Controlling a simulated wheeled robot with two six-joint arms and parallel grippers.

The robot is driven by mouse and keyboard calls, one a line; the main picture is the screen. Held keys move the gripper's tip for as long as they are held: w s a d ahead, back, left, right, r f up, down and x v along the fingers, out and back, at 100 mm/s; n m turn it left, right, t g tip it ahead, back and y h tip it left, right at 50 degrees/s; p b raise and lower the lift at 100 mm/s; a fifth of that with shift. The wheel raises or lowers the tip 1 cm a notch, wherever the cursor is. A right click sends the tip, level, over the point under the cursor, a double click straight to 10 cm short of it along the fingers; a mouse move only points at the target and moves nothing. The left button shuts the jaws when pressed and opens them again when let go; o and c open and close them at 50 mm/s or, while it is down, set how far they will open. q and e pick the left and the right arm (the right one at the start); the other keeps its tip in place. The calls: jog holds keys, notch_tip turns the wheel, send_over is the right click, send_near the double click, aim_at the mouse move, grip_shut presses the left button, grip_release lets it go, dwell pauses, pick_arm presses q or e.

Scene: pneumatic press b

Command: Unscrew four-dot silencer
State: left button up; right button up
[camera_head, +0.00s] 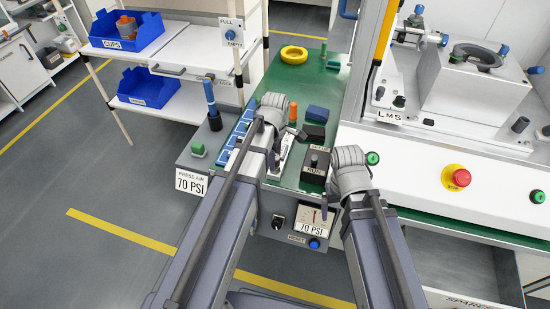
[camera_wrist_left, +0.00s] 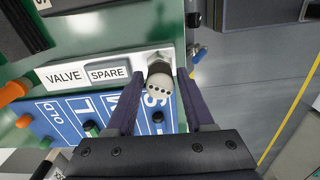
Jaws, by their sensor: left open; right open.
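The four-dot silencer (camera_wrist_left: 158,88), a pale rounded cap with several dark dots on its face, shows in the left wrist view beside the VALVE and SPARE labels. My left gripper (camera_wrist_left: 160,76) is open, with one finger on each side of the silencer. There seems to be a small gap at the fingers, but contact is hard to judge. In the head view my left gripper (camera_head: 283,147) is over the green bench panel and its wrist hides most of this spot. My right gripper (camera_head: 328,208) is open and empty near the front of the bench, by the pressure gauge.
A blue lettered board (camera_wrist_left: 62,120) with coloured plugs lies beside the silencer. Open floor is at left.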

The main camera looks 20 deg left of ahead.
pick_arm(q)
jog(key=m, duration=0.8)
jog(key=shift+m, duration=0.3)
jog(key=c, duration=0.7)
jog(key=n, duration=0.6)
jog(key=shift+c, duration=0.2)
jog(key=n, duration=0.6)
jog(key=o, duration=0.7)
jog(key=shift+o, duration=0.2)
